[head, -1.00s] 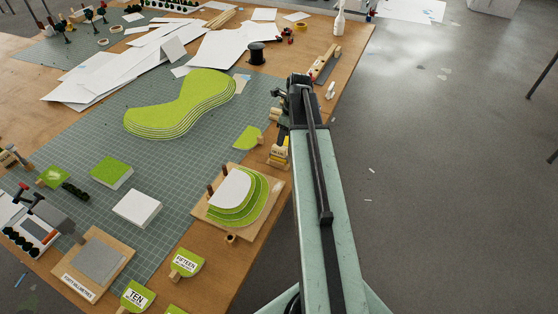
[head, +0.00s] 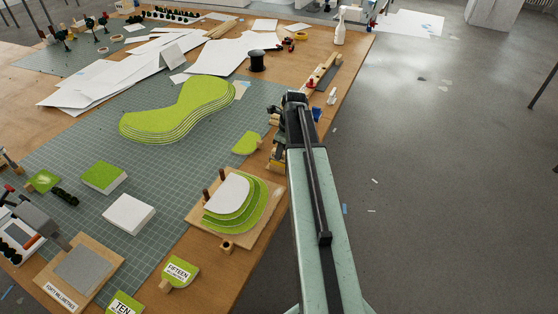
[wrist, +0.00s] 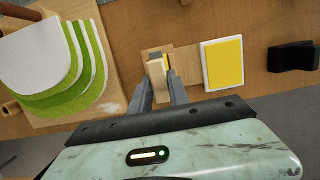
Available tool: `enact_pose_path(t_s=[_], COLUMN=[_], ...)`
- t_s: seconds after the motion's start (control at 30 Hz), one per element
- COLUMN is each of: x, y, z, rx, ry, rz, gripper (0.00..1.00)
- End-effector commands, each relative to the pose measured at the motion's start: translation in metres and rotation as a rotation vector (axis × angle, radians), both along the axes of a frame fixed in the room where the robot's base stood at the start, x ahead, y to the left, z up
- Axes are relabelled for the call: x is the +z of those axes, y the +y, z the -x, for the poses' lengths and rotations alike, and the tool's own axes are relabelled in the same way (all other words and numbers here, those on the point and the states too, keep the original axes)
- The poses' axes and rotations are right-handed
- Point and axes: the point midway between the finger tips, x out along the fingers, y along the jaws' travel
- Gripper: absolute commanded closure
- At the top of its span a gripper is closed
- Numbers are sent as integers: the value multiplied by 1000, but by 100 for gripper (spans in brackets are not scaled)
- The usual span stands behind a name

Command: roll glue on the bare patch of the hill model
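The small stepped hill model (head: 245,218) sits on a wooden board near the table's right edge, its top layer a bare white patch (head: 228,190). In the wrist view, the stepped green and white layers (wrist: 85,65) show at the left. My gripper (wrist: 158,85) is over the table edge, to the right of the hill model. Its two fingers stand on either side of a pale wooden block with a grey part (wrist: 156,80). I cannot tell whether they touch it. A white-framed yellow pad (wrist: 222,63) lies to its right. I cannot make out which item is the glue roller.
A long green hill model (head: 180,105) lies on the cutting mat. A white block (head: 129,213), a green-topped block (head: 103,177) and a board with a grey pad (head: 85,270) stand at the left. A black object (wrist: 291,56) lies right of the yellow pad.

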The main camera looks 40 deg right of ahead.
Motion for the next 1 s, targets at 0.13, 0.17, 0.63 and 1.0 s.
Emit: enact_pose_path(t_s=[0.13, 0.17, 0.63, 1.0], x=[1, 2, 45, 60], y=[0, 0, 0, 0], z=[0, 0, 0, 0], rx=[0, 0, 0, 0], ry=[0, 0, 0, 0], rz=[-1, -1, -1, -1], gripper=[100, 100, 100, 100])
